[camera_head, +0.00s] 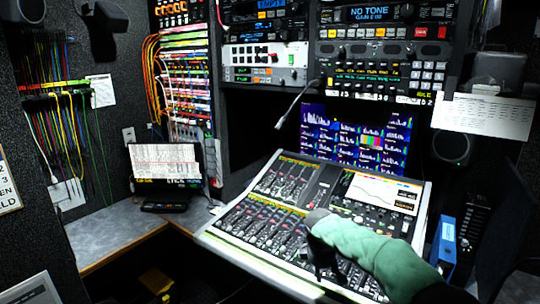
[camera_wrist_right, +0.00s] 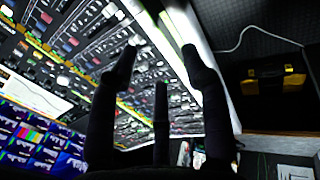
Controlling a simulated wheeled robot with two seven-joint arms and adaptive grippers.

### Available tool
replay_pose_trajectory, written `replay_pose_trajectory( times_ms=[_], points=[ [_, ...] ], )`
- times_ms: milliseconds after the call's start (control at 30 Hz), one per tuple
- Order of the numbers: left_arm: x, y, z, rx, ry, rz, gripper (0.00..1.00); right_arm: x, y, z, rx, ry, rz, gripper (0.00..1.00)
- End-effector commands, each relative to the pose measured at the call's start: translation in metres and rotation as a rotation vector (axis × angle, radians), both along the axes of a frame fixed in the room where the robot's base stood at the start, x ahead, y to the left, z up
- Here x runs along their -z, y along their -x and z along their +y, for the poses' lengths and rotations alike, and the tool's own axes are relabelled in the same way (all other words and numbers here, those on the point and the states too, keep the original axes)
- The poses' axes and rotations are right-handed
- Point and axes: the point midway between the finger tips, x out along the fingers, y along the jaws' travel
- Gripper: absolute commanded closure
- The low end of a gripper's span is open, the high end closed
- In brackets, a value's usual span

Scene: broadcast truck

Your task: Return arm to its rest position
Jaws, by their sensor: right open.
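My right arm, in a green sleeve (camera_head: 365,250), reaches in from the lower right over the mixing console (camera_head: 265,268) in the head view. My right gripper (camera_head: 318,250) is dark and hangs over the fader area of the console. In the right wrist view my gripper (camera_wrist_right: 158,62) has its dark fingers spread, with nothing between them. The console's faders and knobs (camera_wrist_right: 75,42) show beyond the fingers. I cannot tell whether the fingertips touch the panel. My left gripper is in neither view.
Equipment racks (camera_head: 265,55) stand behind. A small screen (camera_head: 165,163) sits on the side desk (camera_head: 110,232), which has bare room. A blue box (camera_head: 446,243) stands right of the console, near my arm.

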Motion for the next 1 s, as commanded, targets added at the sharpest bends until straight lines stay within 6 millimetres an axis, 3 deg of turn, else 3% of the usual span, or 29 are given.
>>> replay_pose_trajectory(
  times_ms=[267, 467, 567, 700, 833, 1000],
  points=[
    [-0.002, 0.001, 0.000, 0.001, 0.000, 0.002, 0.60, 0.075, 0.017, 0.016, 0.031, -0.107, 0.055, 0.53],
    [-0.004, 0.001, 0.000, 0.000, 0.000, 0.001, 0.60, 0.155, 0.051, 0.034, 0.105, -0.241, 0.121, 0.53],
    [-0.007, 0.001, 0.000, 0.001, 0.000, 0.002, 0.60, 0.211, 0.087, 0.046, 0.193, -0.342, 0.175, 0.53],
    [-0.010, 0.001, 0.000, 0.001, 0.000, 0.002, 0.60, 0.287, 0.160, 0.062, 0.401, -0.498, 0.254, 0.53],
    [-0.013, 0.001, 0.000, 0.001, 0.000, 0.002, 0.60, 0.335, 0.234, 0.069, 0.639, -0.601, 0.308, 0.53],
    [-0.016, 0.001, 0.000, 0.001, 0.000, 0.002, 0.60, 0.363, 0.319, 0.069, 0.929, -0.653, 0.340, 0.53]
  ],
)
